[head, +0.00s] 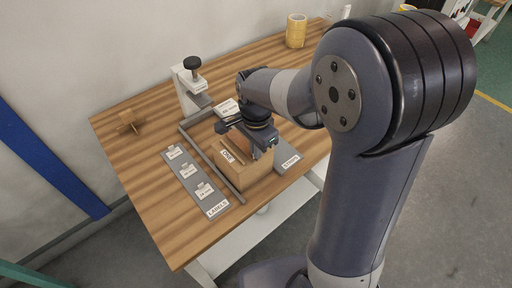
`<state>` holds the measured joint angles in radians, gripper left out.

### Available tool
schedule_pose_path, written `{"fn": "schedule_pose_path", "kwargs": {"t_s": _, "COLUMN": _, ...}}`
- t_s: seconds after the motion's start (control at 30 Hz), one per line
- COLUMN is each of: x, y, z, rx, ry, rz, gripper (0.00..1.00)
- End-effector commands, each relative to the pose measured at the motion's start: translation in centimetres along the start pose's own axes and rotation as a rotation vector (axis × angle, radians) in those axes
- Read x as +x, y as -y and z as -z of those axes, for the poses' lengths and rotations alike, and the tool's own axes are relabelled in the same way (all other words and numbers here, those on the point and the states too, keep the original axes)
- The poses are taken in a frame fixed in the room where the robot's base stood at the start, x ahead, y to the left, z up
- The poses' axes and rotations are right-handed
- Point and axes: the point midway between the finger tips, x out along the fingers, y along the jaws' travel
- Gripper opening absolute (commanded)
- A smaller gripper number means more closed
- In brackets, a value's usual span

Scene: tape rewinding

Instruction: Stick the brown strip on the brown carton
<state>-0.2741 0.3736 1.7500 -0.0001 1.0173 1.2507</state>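I cannot make out a brown strip with certainty; my gripper and arm hide part of the carton's top. A grey plate marked as strips (291,161) lies right of the carton, partly hidden behind my gripper.
A grey plate (186,170) with several small white labels lies left of the frame rail (212,163). A grey clamp-like stand (190,90) rises behind. A yellow tape roll (296,31) stands at the back, and a small wooden cross piece (129,121) lies far left. The table's front left is clear.

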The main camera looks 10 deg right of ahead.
Motion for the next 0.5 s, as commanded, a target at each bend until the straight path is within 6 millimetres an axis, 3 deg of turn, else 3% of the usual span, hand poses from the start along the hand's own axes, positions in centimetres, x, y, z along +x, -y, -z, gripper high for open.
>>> {"fn": "schedule_pose_path", "kwargs": {"t_s": 0.5, "x": 0.71, "y": 0.01, "z": 0.0, "rx": 0.0, "ry": 0.0, "rz": 0.0, "gripper": 0.03}}
